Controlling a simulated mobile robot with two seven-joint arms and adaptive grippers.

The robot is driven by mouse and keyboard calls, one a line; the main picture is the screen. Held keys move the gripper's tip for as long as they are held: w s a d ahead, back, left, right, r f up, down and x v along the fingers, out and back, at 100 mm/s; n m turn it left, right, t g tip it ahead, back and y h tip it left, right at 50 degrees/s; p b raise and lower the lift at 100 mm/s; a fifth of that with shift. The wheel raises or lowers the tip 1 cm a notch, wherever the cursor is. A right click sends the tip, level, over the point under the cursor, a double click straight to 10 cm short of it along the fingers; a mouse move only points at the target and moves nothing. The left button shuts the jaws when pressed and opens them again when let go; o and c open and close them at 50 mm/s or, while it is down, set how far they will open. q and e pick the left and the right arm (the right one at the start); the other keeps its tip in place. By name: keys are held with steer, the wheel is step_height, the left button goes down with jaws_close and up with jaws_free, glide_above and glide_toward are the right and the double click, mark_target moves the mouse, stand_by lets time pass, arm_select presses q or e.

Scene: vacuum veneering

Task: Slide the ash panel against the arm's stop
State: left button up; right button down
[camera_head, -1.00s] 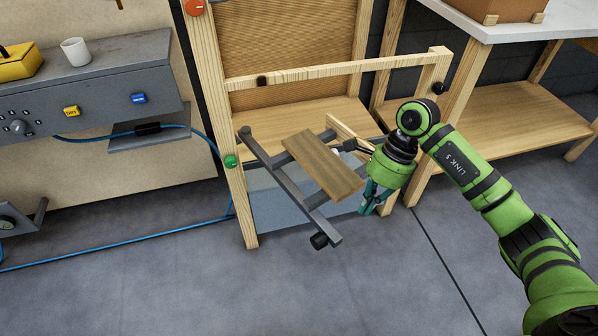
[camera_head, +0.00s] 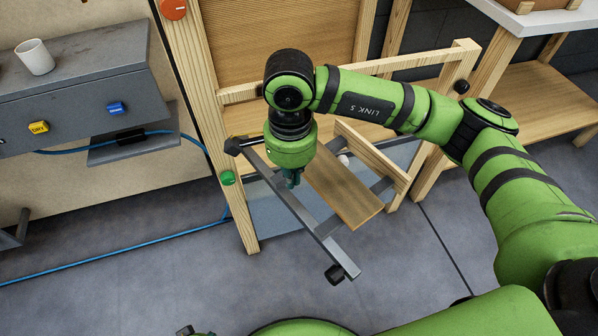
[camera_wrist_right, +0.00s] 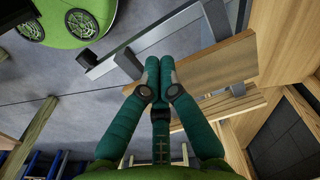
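The ash panel (camera_head: 345,190), a flat brown board, lies across the grey metal arm's bars (camera_head: 325,233). A pale wooden strip (camera_head: 375,158), seemingly the arm's stop, stands along its right side. A narrow gap with a grey bar shows between them. My right gripper (camera_head: 292,180) points down at the panel's left edge. In the wrist view its teal fingers (camera_wrist_right: 159,68) are shut together with nothing between them. The panel (camera_wrist_right: 212,62) is right beside them; I cannot tell whether they touch. My left gripper is not in view.
A wooden frame (camera_head: 187,75) stands behind, with a green knob (camera_head: 227,178). A grey control box (camera_head: 75,85) with a white cup (camera_head: 35,57) is at left. A blue hose (camera_head: 110,263) crosses the floor. A shelf (camera_head: 545,100) is at right.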

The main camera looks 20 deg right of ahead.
mark_target(337, 174)
steer(key=f, duration=0.6)
steer(key=f+b, duration=0.1)
steer(key=f, duration=0.2)
steer(key=shift+s+f, duration=0.3)
steer(key=shift+s, duration=0.1)
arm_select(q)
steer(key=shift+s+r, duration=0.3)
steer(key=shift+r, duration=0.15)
arm_select(e)
steer(key=d, duration=0.1)
steer(key=w+d, duration=0.1)
steer(key=d, duration=0.1)
steer(key=shift+w+d, duration=0.35)
steer(key=shift+d, duration=0.05)
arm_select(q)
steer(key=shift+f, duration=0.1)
